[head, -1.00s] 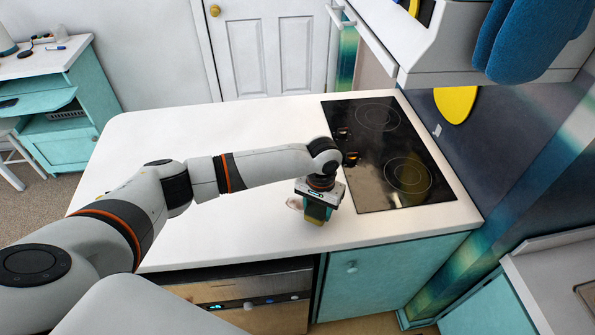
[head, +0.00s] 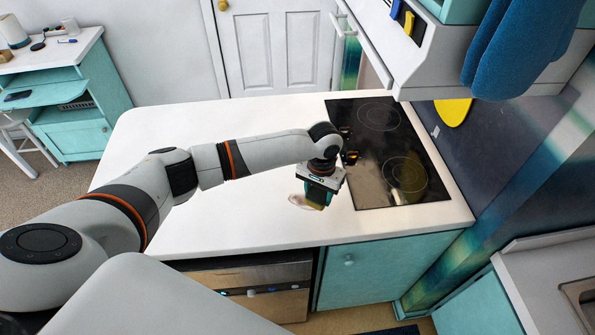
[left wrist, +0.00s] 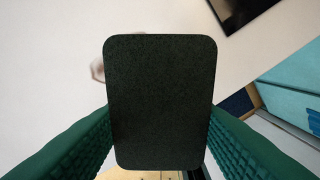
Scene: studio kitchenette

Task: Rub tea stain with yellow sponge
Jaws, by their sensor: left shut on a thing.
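The tea stain (head: 297,201) is a pale brown smear on the white counter, left of the cooktop. It also shows in the left wrist view (left wrist: 97,69), partly hidden behind the sponge. My left gripper (head: 321,190) points down just right of the stain and is shut on the sponge (head: 314,206). In the left wrist view the sponge's dark green face (left wrist: 160,105) fills the middle, between the two green ridged fingers. Only a little of its yellow side shows in the head view. I cannot tell whether it touches the counter. My right gripper is not in view.
The black cooktop (head: 385,150) lies just right of the gripper. The white counter (head: 220,125) is clear at the back and left. A cabinet with blue mitts (head: 525,45) hangs at the upper right. The counter's front edge is close below the gripper.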

